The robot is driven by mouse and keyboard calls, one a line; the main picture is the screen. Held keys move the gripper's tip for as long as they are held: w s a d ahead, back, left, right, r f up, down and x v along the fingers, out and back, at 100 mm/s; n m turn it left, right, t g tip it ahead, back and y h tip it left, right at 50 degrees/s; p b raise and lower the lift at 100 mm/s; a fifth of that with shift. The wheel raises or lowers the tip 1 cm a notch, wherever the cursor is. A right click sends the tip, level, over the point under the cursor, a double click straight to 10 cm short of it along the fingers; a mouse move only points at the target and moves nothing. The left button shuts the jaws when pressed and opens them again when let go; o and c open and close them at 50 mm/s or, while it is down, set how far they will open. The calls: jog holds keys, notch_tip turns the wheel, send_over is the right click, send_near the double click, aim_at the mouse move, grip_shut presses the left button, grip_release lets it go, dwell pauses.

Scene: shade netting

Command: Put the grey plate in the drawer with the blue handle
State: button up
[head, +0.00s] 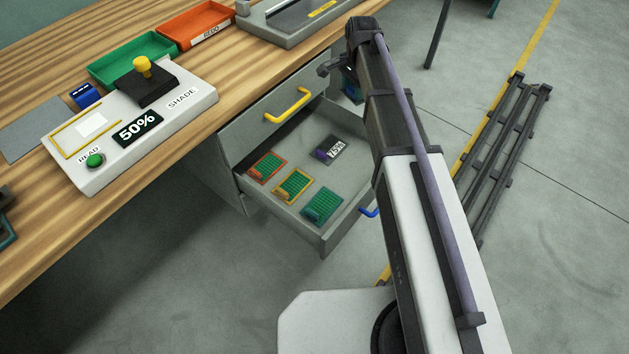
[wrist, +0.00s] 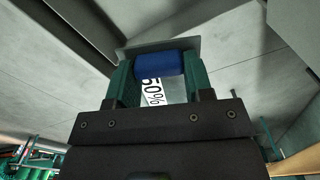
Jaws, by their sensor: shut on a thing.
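My gripper (wrist: 158,76) is shut on the blue grip of a grey plate (wrist: 130,51), with a "50%" label showing between the green fingers in the wrist view. In the head view, my gripper (head: 350,86) is mostly hidden behind my arm, beside the upper drawer's right end. The lower drawer (head: 285,222) is pulled open; its blue handle (head: 369,211) shows partly, beside my arm. Inside lie an orange-edged green plate (head: 268,166), a yellow-edged green plate (head: 293,185), a teal plate (head: 321,205) and a dark grey "75%" plate (head: 334,150) with a purple grip.
The upper drawer with the yellow handle (head: 288,106) is shut. On the wooden desk stand a white reader (head: 165,122) showing "50%", a green tray (head: 120,63) and an orange tray (head: 190,20). A dark rack (head: 505,140) lies on the floor at right. The drawer's right part is bare.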

aim_at(349, 173)
jog(key=s+f+n+b, duration=0.4)
jog(key=s+f+b, duration=0.5)
jog(key=s+f, duration=0.3)
jog(key=f+b, duration=0.6)
jog(key=f, duration=0.1)
jog(key=f+b, duration=0.3)
jog(key=b, duration=0.1)
jog(key=shift+w+a+f, duration=0.35)
jog(key=shift+f, duration=0.05)
jog(key=shift+r, duration=0.25)
jog(key=shift+f, duration=0.25)
jog(key=o, duration=1)
jog(key=shift+r, duration=0.1)
